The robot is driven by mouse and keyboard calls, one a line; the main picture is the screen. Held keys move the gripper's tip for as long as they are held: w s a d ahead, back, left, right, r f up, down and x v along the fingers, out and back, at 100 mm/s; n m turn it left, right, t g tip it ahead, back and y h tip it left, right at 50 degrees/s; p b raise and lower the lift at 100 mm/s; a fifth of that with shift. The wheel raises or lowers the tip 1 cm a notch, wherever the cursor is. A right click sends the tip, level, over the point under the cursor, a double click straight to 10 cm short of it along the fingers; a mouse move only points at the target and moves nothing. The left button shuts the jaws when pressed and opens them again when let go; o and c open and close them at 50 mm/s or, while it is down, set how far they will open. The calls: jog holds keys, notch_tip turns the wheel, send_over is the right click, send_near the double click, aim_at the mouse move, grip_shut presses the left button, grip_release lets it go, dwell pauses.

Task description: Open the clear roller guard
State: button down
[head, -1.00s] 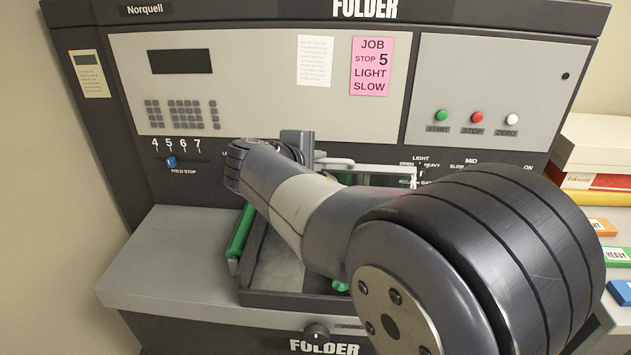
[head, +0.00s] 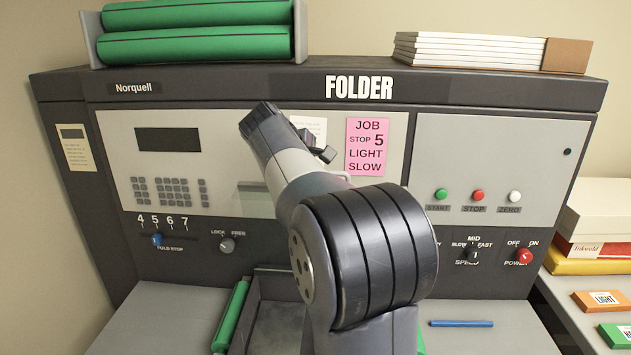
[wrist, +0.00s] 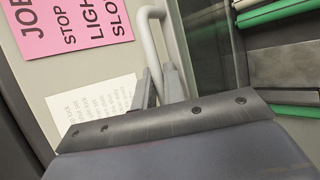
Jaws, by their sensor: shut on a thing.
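The clear roller guard (head: 256,198) shows in the head view as a see-through pane standing up against the folder's front, left of my arm. Most of it is hidden behind the arm. In the wrist view my gripper (wrist: 162,88) is shut on the guard's grey bent handle (wrist: 150,35). The clear pane (wrist: 213,55) stands just right of the handle there. In the head view my gripper (head: 318,148) is partly hidden by my own wrist, in front of the white notice.
A green roller (head: 233,315) lies in the open bay below, left of my arm. The folder's pink job card (head: 367,147) reads stop 5, light, slow. Knobs line the panel on both sides. A blue stick (head: 461,323) lies on the right shelf.

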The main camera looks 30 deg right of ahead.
jog(key=shift+w+d+g, duration=0.3)
jog(key=shift+w+d, duration=0.25)
jog(key=shift+w, duration=0.25)
jog(key=c, duration=1.5)
grip_release()
jog(key=shift+a+f, duration=0.1)
jog(key=shift+s+a, duration=0.1)
jog(key=v, duration=1.1)
jog(key=shift+d+r+b, duration=0.3)
jog(key=shift+r+b, duration=0.1)
jog(key=shift+b, duration=0.05)
